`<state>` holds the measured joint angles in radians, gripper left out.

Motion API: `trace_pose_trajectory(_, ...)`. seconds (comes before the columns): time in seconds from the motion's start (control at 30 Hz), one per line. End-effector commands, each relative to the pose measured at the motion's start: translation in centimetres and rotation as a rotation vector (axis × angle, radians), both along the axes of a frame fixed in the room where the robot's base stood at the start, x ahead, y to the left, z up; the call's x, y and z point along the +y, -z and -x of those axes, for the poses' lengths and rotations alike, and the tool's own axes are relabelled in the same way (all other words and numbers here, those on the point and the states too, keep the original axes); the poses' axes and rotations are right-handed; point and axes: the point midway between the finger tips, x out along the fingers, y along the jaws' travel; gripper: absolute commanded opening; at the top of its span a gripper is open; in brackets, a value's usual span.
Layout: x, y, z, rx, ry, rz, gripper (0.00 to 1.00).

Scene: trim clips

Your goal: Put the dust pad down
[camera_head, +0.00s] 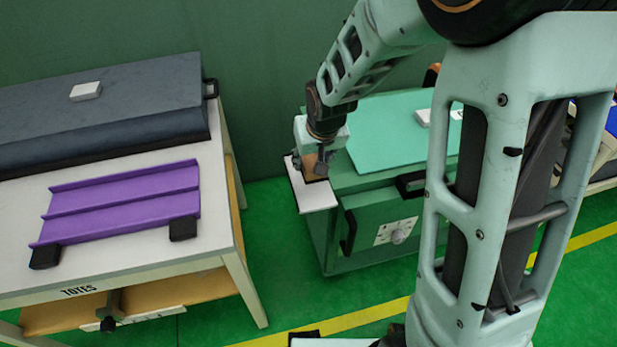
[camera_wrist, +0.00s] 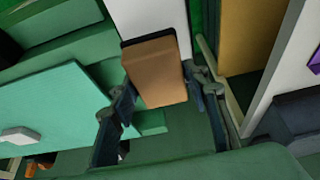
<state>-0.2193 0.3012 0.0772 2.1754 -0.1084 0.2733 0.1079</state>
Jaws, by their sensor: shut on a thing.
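The dust pad, a tan block with a dark edge (camera_wrist: 155,72), sits between the two fingers of my gripper (camera_wrist: 166,88) in the wrist view. My gripper is shut on it. In the head view my gripper (camera_head: 317,166) points down at the left side of a green cabinet, with a tan part of the pad (camera_head: 308,174) showing below the wrist. Under the pad is a white side shelf (camera_head: 317,198), which also shows in the wrist view (camera_wrist: 150,16). I cannot tell whether the pad touches the shelf. The fingers hide part of the pad.
The green cabinet (camera_head: 345,228) has a teal top (camera_head: 385,138) with a small white block (camera_head: 422,117). On the left, a white table (camera_head: 120,255) carries a purple rack (camera_head: 125,203) and a dark grey case (camera_head: 140,110). Green floor lies between table and cabinet.

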Motion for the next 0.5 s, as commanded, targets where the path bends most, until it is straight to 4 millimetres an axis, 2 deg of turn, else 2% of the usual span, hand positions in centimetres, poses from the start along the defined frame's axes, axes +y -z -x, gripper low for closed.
trace_pose_trajectory(0.03, 0.3, 0.8, -0.4, -0.001, -0.001, 0.0, 0.14)
trace_pose_trajectory(0.27, 0.8, 1.7, -1.1, -0.001, -0.001, 0.0, 0.14)
trace_pose_trajectory(0.5, 1.0, 4.9, -1.3, 0.001, -0.001, 0.001, 0.14)
